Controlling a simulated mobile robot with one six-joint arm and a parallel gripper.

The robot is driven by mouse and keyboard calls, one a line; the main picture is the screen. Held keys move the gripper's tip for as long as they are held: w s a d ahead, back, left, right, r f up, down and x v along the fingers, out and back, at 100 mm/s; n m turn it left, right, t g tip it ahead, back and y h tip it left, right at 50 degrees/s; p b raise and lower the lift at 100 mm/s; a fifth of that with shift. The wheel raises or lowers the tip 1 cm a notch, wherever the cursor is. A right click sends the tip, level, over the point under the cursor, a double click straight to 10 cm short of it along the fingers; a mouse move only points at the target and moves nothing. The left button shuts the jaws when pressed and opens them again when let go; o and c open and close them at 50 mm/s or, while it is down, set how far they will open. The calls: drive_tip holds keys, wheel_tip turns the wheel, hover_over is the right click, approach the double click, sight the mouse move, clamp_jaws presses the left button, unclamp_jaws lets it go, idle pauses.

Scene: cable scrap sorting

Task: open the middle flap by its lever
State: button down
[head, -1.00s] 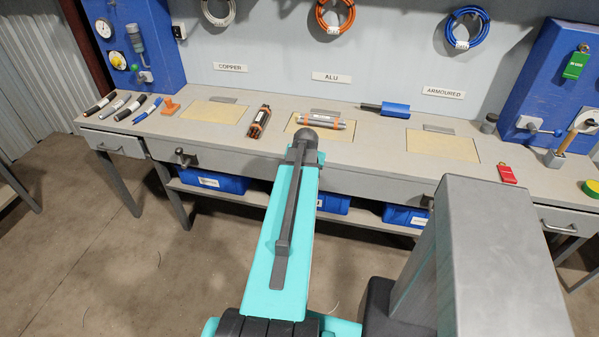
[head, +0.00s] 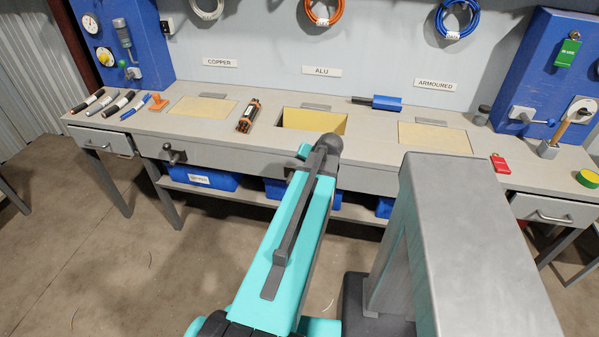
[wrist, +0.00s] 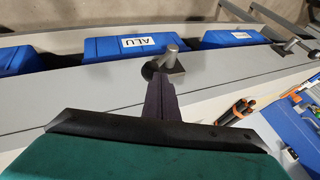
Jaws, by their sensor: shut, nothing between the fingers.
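The middle flap (head: 311,121), under the ALU sign (head: 322,71), is tilted down, and its yellow panel shows inside the opening. No cable pieces lie on it. Its lever is hidden behind my arm in the head view. In the wrist view the lever (wrist: 170,58) is a grey knob on a dark mount at the bench's front face. My gripper (wrist: 157,80) is shut and empty, with its dark fingertips right beside the lever; whether they touch it I cannot tell.
The copper flap (head: 201,108) and armoured flap (head: 434,138) lie level. A brown cable bundle (head: 248,115) lies left of the opening, and a blue-ended tool (head: 385,103) lies behind it. Blue bins, one labelled ALU (wrist: 118,47), stand under the bench.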

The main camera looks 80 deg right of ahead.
drive_tip(key=shift+s+f+b, duration=0.65)
drive_tip(key=shift+s, duration=0.15)
drive_tip(key=v, duration=1.2)
drive_tip(key=shift+r, duration=0.55)
idle(0.6)
